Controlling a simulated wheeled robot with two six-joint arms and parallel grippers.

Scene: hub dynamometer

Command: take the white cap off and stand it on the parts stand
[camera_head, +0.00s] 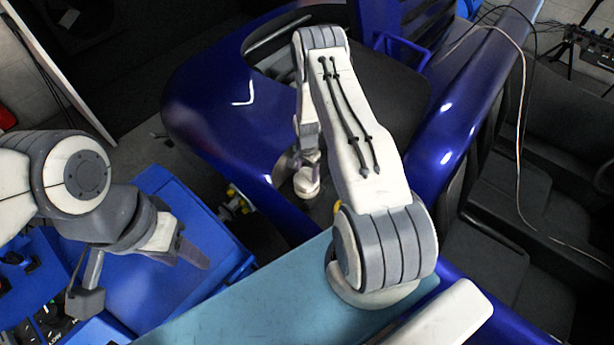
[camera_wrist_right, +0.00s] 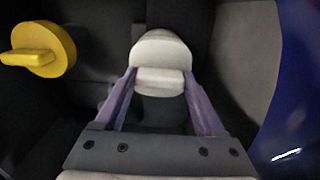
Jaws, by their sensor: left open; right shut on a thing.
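The white cap (camera_wrist_right: 160,48) is a round disc with a raised grip tab, seen in the right wrist view. My right gripper (camera_wrist_right: 160,82) is shut on that tab, one purple finger on each side. In the head view the cap (camera_head: 307,183) shows below my right gripper (camera_head: 303,165), beside the dark blue bodywork. I cannot tell whether the cap still touches its seat. My left gripper (camera_head: 192,252) is open and empty, over a blue surface (camera_head: 150,300) at the left. I cannot tell which surface is the parts stand.
A yellow cap (camera_wrist_right: 40,50) with a similar tab sits left of the white one in the right wrist view. A bare teal top (camera_head: 240,305) lies in front. Dark blue bodywork (camera_head: 215,95) rises behind and right of my right gripper. Dark seats stand at right.

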